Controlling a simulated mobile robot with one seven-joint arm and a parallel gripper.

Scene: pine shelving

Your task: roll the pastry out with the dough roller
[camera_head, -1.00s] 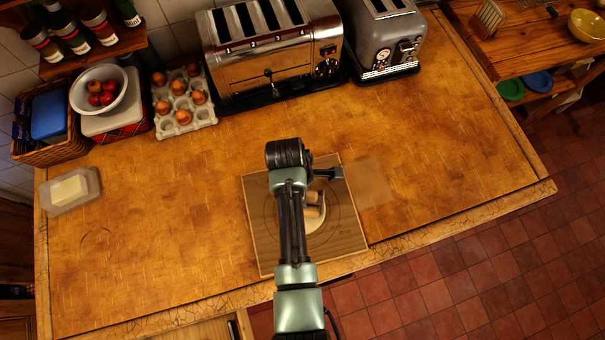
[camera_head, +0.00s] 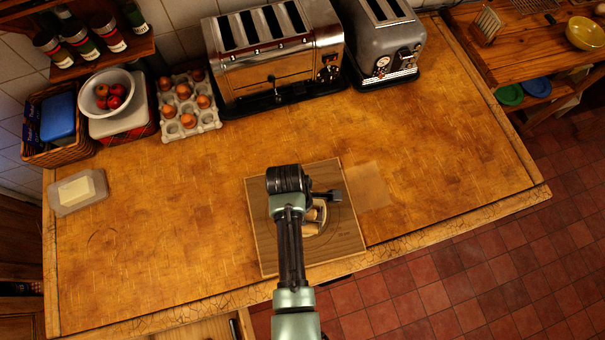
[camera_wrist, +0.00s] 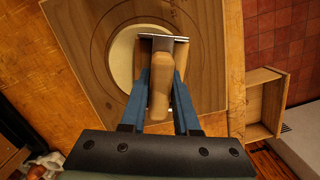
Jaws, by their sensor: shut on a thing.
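The dough roller (camera_wrist: 160,82) has a pale wooden handle and a metal bar across its far end. In the wrist view, the blue fingers of my gripper (camera_wrist: 162,70) are shut on its handle. The pastry (camera_wrist: 122,58) is a flat cream disc on the square wooden board (camera_wrist: 90,25), which has rings marked on it. The roller is over the pastry and hides part of it; I cannot tell whether they touch. In the head view, the pastry (camera_head: 322,229) shows beside my arm on the board (camera_head: 264,245), and my arm hides most of the gripper.
A translucent sheet (camera_head: 370,187) lies right of the board. A butter dish (camera_head: 78,192) is at the left. An egg tray (camera_head: 205,122), a large toaster (camera_head: 275,72) and a grey toaster (camera_head: 388,45) line the back. Much of the worktop (camera_head: 160,230) is clear.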

